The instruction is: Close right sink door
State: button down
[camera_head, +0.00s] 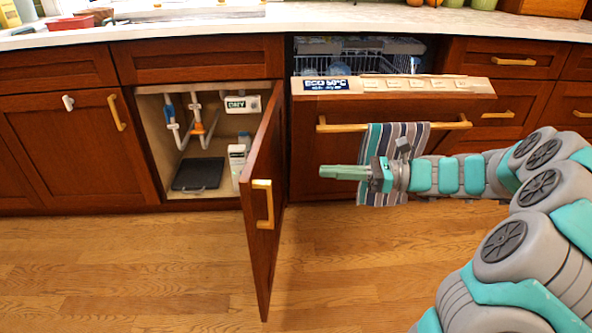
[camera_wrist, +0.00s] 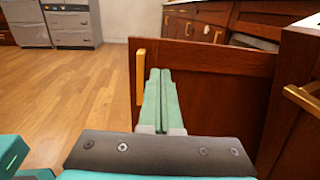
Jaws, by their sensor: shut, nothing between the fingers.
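The right sink door (camera_head: 265,190) stands wide open in the head view, swung out towards me with its hinge side on the right of the sink cabinet opening.
Behind my gripper is the dishwasher (camera_head: 340,190), its door slightly tilted open, with a striped towel (camera_head: 385,195) on its bar. The open cabinet holds pipes (camera_head: 195,125) and a black tray (camera_head: 198,173). The left sink door (camera_head: 80,145) is shut. Wooden floor in front is clear.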

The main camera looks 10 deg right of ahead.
aim_at(256, 168)
jog(key=a, duration=0.4)
jog(key=w+a, duration=0.1)
jog(key=a, duration=0.4)
jog(key=w+a, duration=0.1)
jog(key=a, duration=0.3)
jog(key=shift+w+a, duration=0.2)
jog(key=shift+a, duration=0.05)
jog(key=shift+a, duration=0.15)
